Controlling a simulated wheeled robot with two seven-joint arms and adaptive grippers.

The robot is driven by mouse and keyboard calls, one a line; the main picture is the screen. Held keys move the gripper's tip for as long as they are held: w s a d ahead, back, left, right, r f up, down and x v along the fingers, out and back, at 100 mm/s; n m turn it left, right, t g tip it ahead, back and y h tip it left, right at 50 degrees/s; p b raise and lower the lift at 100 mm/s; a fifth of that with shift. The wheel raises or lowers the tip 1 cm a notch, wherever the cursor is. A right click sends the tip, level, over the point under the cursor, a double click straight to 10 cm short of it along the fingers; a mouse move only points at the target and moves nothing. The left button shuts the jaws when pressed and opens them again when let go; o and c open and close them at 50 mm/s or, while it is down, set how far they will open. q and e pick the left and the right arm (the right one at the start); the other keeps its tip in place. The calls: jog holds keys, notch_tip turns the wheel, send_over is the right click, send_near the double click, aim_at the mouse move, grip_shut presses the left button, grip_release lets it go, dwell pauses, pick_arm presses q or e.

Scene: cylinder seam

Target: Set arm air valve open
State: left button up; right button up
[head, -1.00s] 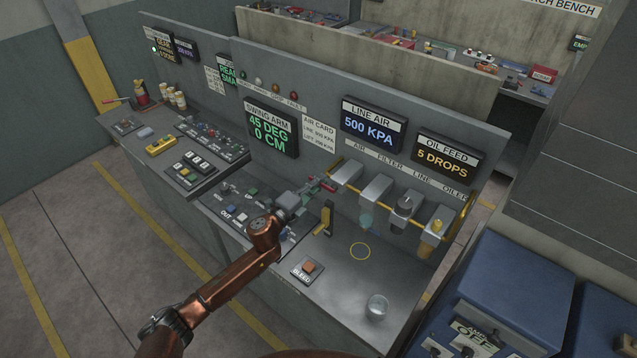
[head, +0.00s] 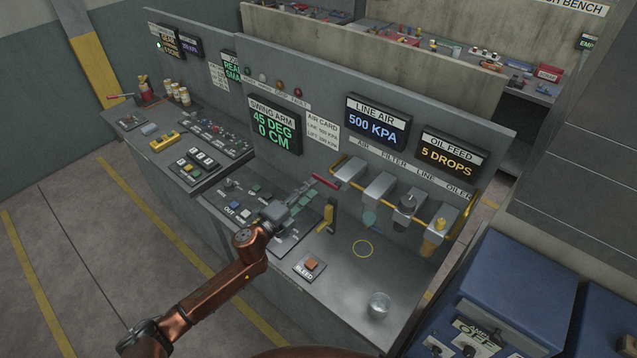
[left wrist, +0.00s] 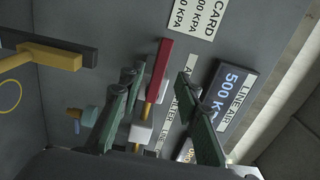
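The air valve's red lever (head: 324,181) sticks out at the left end of the yellow air line, below the air card. In the left wrist view the red lever (left wrist: 158,72) lies between and beyond two dark green fingers, with a yellow shank at its lower end. My left gripper (head: 304,192) is in front of the lever and points at it. In the left wrist view the left gripper (left wrist: 160,82) has its fingers spread, with visible gaps on both sides of the lever. My right gripper is not in view.
The line air display (head: 376,124) reads 500 KPA and the swing arm display (head: 274,127) reads 45 DEG, 0 CM. The front right bench top is mostly clear.

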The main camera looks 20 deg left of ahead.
pick_arm(q)
jog(key=v, duration=0.5)
jog(key=shift+s+a, duration=0.1)
jog(key=shift+s, duration=0.1)
